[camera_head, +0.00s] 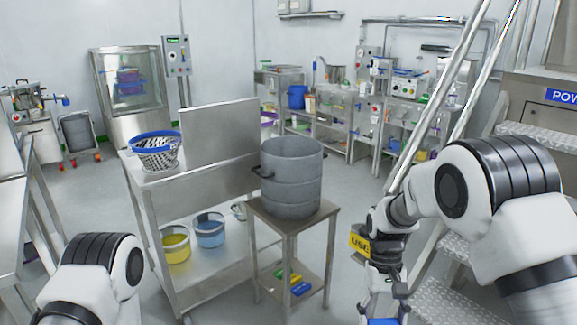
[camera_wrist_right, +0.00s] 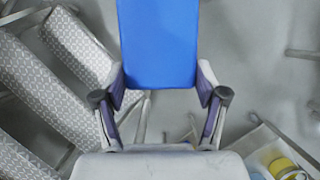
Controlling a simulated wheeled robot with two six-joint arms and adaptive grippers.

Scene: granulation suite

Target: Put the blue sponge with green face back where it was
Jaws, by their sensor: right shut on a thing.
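The blue sponge (camera_wrist_right: 158,42) is held between the two fingers of my right gripper (camera_wrist_right: 160,88) in the right wrist view. Only its blue side shows there; no green face is visible. In the head view, my right gripper (camera_head: 386,292) points down at the bottom right, and the blue sponge (camera_head: 383,321) is partly cut off by the lower edge. The sponge is in the air, clear of any surface I can see. My left arm shows at the bottom left of the head view, but its gripper is out of the picture.
A small steel stand (camera_head: 290,224) bears a grey drum (camera_head: 291,180); green and blue items (camera_head: 300,288) lie on its lower shelf. A steel cart (camera_head: 150,205) holds a basket (camera_head: 156,155) and two buckets (camera_head: 208,232). Metal steps (camera_head: 455,300) are close on the right.

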